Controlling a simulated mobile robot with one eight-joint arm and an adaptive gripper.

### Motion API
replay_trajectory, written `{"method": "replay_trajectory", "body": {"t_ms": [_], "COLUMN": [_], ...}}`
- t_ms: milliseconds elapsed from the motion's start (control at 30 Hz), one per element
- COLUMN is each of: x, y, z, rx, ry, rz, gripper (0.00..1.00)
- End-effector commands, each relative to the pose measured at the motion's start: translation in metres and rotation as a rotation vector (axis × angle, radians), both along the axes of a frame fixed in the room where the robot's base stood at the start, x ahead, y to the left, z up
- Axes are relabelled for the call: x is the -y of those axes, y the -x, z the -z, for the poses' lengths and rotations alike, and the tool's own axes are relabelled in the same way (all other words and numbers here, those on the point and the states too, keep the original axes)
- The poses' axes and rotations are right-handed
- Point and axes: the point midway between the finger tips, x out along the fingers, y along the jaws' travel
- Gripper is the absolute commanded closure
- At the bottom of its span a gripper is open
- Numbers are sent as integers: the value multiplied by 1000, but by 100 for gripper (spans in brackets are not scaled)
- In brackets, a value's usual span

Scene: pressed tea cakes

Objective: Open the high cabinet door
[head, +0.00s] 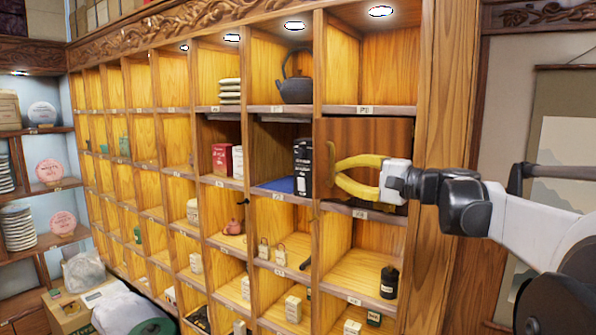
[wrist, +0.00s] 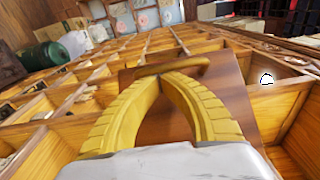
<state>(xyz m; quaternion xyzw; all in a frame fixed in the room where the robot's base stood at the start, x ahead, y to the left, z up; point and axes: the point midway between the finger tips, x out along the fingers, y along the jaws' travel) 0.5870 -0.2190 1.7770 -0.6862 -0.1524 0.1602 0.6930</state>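The cabinet door (head: 375,135) is a dark brown wooden panel across a compartment high in the right column. It also shows in the wrist view (wrist: 232,95), and I cannot tell whether it is flush or slightly ajar. Its bar handle (head: 331,160) is near the door's left edge. In the wrist view the handle (wrist: 180,67) lies across the picture just past my fingertips. My gripper (head: 338,172) has yellow fingers that bow outward and come together at the tips, also in the wrist view (wrist: 162,82). The tips are at the handle. No grasp around the bar is visible.
The wooden shelf has many open compartments. Left of the door stand a black box (head: 303,160) and a red box (head: 222,158). A dark teapot (head: 295,85) sits up and to the left. A black canister (head: 389,282) stands below. Wrapped packages (head: 125,308) lie at lower left.

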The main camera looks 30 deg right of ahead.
Motion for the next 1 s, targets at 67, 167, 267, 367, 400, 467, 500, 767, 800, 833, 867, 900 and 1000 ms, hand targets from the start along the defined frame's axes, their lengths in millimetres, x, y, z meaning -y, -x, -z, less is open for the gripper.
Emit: {"method": "replay_trajectory", "body": {"t_ms": [67,167,267,367,400,467,500,767,800,833,867,900,1000], "x": [0,-1,-2,-1,-1,0,0,3,3,3,3,4,4], "y": [14,31,46,59,63,69,72,84,85,85,86,86,86], "z": [1,1,0,0,0,0,0,0,0,0,0,0,0], "rx": [0,0,0,0,0,0,1,1,0,0,0,0,0], "ry": [0,0,0,0,0,0,-1,-1,0,0,0,0,0], "rz": [-67,-151,-162,-162,-162,-162,-163,-164,-164,-164,-164,-164,-164], "gripper": [100,100,100,100,100,100,100,100,100,100,100,100,100]}}
